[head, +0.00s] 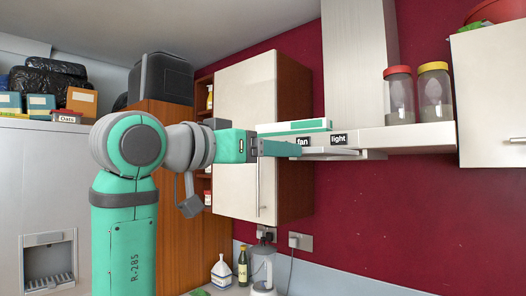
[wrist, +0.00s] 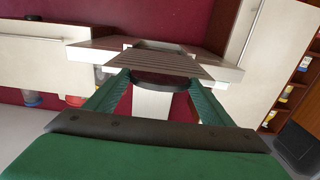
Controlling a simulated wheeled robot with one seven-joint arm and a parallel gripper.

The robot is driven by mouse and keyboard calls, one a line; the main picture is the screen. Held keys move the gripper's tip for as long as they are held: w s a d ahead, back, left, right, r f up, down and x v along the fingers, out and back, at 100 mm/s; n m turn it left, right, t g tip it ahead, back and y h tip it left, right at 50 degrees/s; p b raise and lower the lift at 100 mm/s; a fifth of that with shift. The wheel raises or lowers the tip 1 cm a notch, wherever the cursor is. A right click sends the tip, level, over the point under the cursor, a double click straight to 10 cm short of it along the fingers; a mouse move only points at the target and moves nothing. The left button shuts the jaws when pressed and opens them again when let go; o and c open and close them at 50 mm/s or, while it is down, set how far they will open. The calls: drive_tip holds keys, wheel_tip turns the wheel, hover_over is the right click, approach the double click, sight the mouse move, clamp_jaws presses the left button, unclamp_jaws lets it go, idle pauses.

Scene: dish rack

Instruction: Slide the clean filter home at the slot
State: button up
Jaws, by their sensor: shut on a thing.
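My gripper (head: 282,149) is raised at the front left of the range hood (head: 420,138), level with its lower edge. In the wrist view my gripper (wrist: 158,88) has its two green fingers closed on the dark near edge of the filter (wrist: 165,62), a panel with grey-brown slats. The filter stretches away from the fingers towards the hood's underside. In the head view a thin pale edge (head: 340,154) shows below the "fan" and "light" labels; I cannot tell if it is filter or hood. The slot itself is hidden, so how far the filter sits in it is unclear.
A white wall cabinet (head: 245,140) stands close behind my gripper on the left. Two jars (head: 399,95) (head: 433,92) stand on the hood's right end. A flat teal-and-white box (head: 297,127) lies on its left part. The space below the hood is free.

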drive_tip(key=shift+x, duration=6.9)
drive_tip(key=o, duration=1.5)
drive_tip(key=shift+f, duration=0.1)
drive_tip(key=v, duration=1)
drive_tip(key=shift+s+a, duration=0.2)
drive_tip(key=shift+s, duration=0.15)
